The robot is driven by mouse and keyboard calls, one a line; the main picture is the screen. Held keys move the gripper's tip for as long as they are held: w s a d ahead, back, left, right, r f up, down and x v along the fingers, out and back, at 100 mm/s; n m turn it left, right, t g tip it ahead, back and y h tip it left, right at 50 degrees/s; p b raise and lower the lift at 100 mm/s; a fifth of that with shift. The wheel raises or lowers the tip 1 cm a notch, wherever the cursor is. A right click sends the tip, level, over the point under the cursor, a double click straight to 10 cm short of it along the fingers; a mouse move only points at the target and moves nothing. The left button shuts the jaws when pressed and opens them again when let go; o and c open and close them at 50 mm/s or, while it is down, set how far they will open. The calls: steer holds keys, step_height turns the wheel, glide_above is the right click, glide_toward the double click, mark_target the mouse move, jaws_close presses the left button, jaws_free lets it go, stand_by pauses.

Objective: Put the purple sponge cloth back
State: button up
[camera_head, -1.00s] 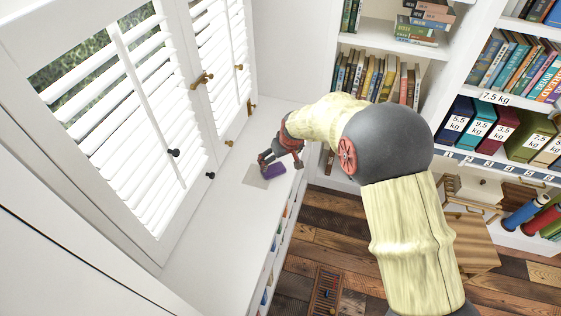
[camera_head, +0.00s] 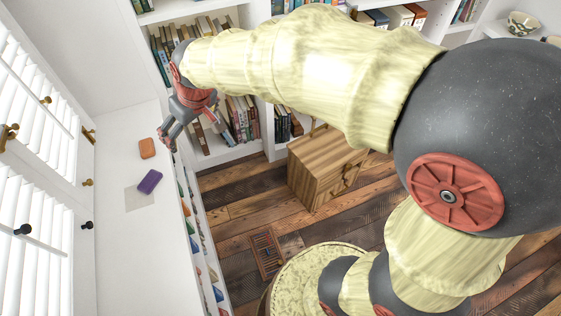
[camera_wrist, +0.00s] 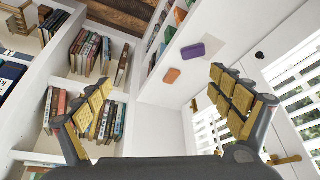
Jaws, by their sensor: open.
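The purple sponge cloth (camera_head: 150,181) lies flat on the white window ledge (camera_head: 115,243). It overlaps the upper right corner of a pale grey square (camera_head: 136,203) on the ledge. The wrist view also shows the cloth (camera_wrist: 193,50) against the pale square (camera_wrist: 209,44). My gripper (camera_head: 187,130) is open and empty, above and to the right of the cloth in the head view, near the ledge's edge. In the wrist view, my gripper's fingers (camera_wrist: 163,79) are spread wide with nothing between them touching either finger.
An orange block-like piece (camera_head: 147,148) lies on the ledge close to the purple cloth. White shutters (camera_head: 38,165) with knobs border the ledge on the left. Bookshelves (camera_head: 222,150) stand behind my gripper. A wooden cabinet (camera_head: 311,172) stands on the plank floor. The near ledge is clear.

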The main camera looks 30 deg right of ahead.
steer(key=s+d+r+m, duration=0.1)
steer(key=s+d, duration=0.3)
steer(key=s, duration=0.4)
steer(key=s+d+r+m+h, duration=0.1)
steer(key=s+d, duration=0.3)
steer(key=s, duration=0.4)
steer(key=s+d+r+m+t, duration=0.1)
steer(key=s+d+r+m, duration=0.1)
steer(key=s+d, duration=0.3)
steer(key=s, duration=0.2)
steer(key=shift+s+r+h, duration=0.25)
steer(key=shift+s+h, duration=0.15)
